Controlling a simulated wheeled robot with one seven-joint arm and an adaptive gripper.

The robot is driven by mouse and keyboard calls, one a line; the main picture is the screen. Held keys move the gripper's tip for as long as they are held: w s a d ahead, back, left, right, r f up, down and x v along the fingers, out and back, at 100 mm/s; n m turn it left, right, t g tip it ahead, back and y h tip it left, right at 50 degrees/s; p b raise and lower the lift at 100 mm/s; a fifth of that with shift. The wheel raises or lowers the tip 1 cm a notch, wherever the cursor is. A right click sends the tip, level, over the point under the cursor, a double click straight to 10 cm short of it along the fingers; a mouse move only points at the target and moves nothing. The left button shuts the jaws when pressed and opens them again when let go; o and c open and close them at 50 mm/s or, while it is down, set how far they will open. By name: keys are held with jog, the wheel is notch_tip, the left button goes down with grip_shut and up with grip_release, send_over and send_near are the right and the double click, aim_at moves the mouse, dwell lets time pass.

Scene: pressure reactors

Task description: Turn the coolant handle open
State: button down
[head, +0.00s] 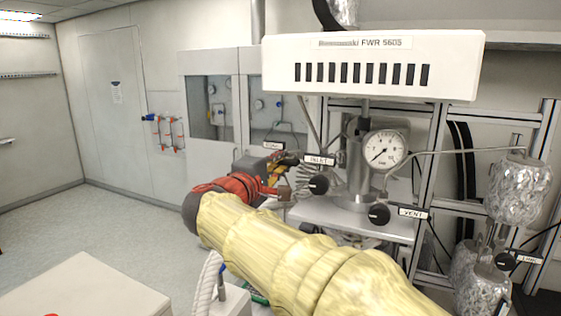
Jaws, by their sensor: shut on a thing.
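My arm, in a yellow sleeve, reaches from the lower right of the head view to the reactor stand. My gripper (281,178), red with dark and yellow parts, is at the stand's left side. It is shut on what appears to be the coolant handle, just below a small label (273,145) too small to read surely. The handle is almost wholly hidden by the gripper, so its angle cannot be told.
Black knobs stand close by at the INLET label (319,160) and the VENT label (413,212). A pressure gauge (385,148) and a white FWR 5605 box (372,66) are above. Foil-wrapped vessels (518,190) hang at right. A pale bench top (85,290) is at lower left; the floor behind is clear.

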jog(key=shift+f, duration=0.1)
jog(key=c, duration=1.9)
grip_release()
jog(key=v, duration=1.2)
jog(key=shift+a, duration=0.1)
